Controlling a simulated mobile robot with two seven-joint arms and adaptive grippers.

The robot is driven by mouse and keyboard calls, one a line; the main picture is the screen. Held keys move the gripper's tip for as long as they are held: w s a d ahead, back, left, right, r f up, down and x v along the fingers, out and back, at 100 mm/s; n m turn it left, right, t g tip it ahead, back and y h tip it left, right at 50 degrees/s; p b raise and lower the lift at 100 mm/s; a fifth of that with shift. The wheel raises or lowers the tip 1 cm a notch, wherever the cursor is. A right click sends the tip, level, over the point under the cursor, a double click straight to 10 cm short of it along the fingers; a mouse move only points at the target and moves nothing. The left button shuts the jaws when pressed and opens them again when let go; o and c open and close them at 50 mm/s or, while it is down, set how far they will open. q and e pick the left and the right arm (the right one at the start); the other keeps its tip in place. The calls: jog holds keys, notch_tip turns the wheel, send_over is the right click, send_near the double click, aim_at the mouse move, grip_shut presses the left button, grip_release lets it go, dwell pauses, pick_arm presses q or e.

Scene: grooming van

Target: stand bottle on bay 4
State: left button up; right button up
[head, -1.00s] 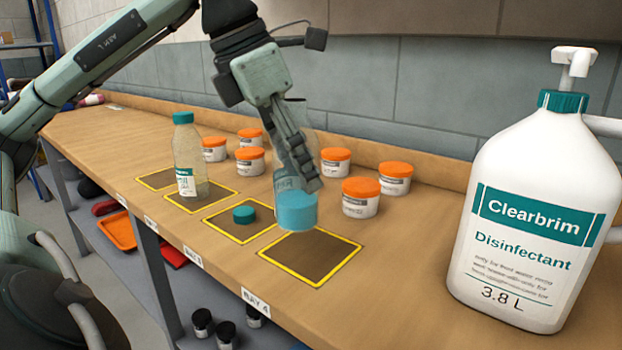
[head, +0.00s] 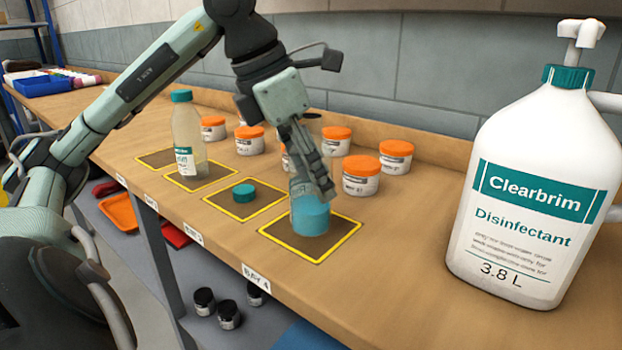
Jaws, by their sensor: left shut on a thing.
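My left gripper (head: 314,185) is shut on a clear bottle (head: 311,217) with blue liquid in its lower part. The fingers hide much of the bottle's upper part. The bottle is close to upright over bay 4 (head: 284,236), a dark square with a yellow outline, labelled at the table's front edge. The bottle's base is within the outline in the picture; I cannot tell whether it touches the surface. My right gripper is not in view.
A teal cap (head: 244,193) lies in the bay to the left. A clear bottle with a teal cap (head: 187,135) stands in another bay. Several orange-lidded jars (head: 361,177) stand behind. A large Clearbrim disinfectant jug (head: 530,205) stands at right. The counter (head: 400,260) is clear before it.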

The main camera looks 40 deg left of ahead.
aim_at(294, 146)
pick_arm(q)
jog(key=shift+f, duration=0.15)
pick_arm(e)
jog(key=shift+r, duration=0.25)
pick_arm(q)
jog(key=o, duration=1.2)
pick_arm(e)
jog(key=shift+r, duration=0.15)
pick_arm(q)
jog(key=shift+o, duration=0.2)
jog(key=shift+r, duration=0.2)
jog(key=p+v, duration=0.1)
jog(key=v, duration=0.5)
jog(key=shift+a+r, duration=0.1)
jog(key=shift+r, duration=0.2)
jog(key=shift+p+v, duration=0.6)
jog(key=shift+v, duration=2.05)
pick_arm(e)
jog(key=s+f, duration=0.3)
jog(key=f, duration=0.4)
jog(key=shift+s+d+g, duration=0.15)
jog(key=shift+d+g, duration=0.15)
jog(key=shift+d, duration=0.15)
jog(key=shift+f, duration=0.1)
